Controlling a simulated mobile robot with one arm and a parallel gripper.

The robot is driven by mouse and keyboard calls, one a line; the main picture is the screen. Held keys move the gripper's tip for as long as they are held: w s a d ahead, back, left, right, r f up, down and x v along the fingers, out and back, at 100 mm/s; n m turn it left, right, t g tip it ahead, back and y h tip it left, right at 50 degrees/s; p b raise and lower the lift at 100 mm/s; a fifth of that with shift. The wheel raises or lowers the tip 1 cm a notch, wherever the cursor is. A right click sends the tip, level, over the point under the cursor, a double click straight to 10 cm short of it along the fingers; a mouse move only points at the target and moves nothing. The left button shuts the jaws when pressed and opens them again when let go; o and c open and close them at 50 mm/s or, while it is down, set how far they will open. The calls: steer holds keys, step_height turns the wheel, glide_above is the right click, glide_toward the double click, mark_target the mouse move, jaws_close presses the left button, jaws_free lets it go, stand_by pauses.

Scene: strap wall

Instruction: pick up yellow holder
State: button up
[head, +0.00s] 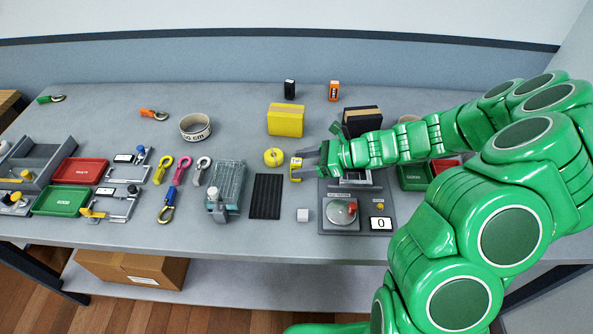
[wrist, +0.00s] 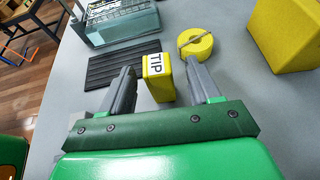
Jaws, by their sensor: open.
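A small yellow holder (head: 295,169) with a white label stands on the table, left of my gripper (head: 308,167). In the wrist view the yellow holder (wrist: 158,85) shows a "TIP" label. My gripper (wrist: 160,70) is open there, with one grey finger on each side of the holder. Gaps show between the holder and both fingers, so it is not gripped.
A yellow tape roll (head: 273,157) lies just beyond the holder, and a larger yellow box (head: 286,120) stands behind it. A black ribbed mat (head: 265,196) lies to the left.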

steer(key=shift+x, duration=2.1)
steer(key=shift+d+f, duration=0.1)
steer(key=shift+f, duration=0.05)
steer(key=c, duration=1.1)
